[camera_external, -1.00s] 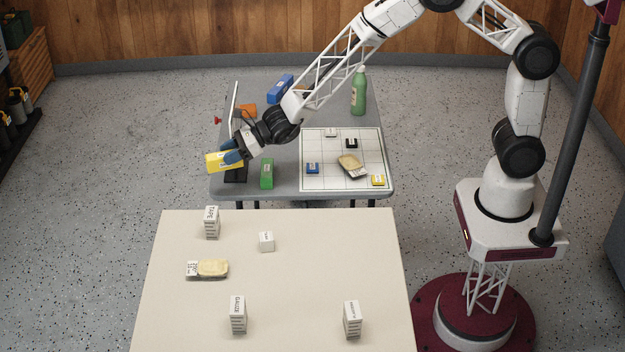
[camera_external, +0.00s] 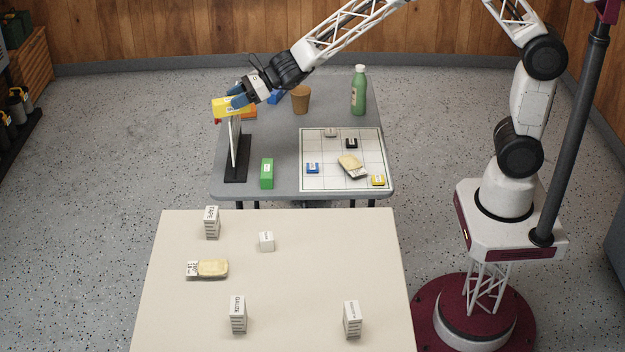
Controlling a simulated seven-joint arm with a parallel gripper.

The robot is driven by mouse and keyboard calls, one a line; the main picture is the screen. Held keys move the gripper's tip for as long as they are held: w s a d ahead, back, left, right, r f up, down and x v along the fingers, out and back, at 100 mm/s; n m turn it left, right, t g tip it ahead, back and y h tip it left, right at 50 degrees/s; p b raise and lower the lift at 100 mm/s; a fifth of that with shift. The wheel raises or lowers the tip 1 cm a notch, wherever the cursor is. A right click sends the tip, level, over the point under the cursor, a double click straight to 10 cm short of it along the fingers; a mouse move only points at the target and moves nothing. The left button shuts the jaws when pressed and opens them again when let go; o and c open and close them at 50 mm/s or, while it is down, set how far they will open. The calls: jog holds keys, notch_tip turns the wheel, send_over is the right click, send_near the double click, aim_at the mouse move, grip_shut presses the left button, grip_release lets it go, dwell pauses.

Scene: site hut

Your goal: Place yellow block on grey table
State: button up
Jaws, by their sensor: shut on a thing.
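The yellow block (camera_external: 226,106) is held by my gripper (camera_external: 238,99) at the far left of the grey table (camera_external: 278,138). The gripper is shut on the block. The block appears above the table's left edge, near the top of a white upright panel on a black foot (camera_external: 236,176). From this view I cannot tell whether it touches the panel or how high it is. An orange thing (camera_external: 250,115) shows partly behind the block. A small yellow block (camera_external: 378,180) lies on the white grid board's lower right corner.
On the grey table are a green block (camera_external: 267,173), a brown cup (camera_external: 300,100), a green bottle (camera_external: 359,91), a partly hidden blue block (camera_external: 274,97) and the grid board (camera_external: 330,180) with several small things. A cream table (camera_external: 290,285) with several boxes stands in front.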

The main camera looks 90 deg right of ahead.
jog(key=s+d, duration=0.8)
jog(key=d, duration=0.3)
jog(key=s+d, duration=0.9)
jog(key=d, duration=0.3)
notch_tip(320, 180, down, 18)
jog(key=shift+w+a+f+n+y, duration=0.15)
jog(key=shift+a+f+n+y, duration=0.1)
jog(key=shift+n+y, duration=0.15)
jog(key=shift+f, duration=0.2)
jog(key=shift+f, duration=3.15)
jog(key=shift+f, duration=0.6)
jog(key=o, duration=1.2)
jog(key=shift+c, duration=0.2)
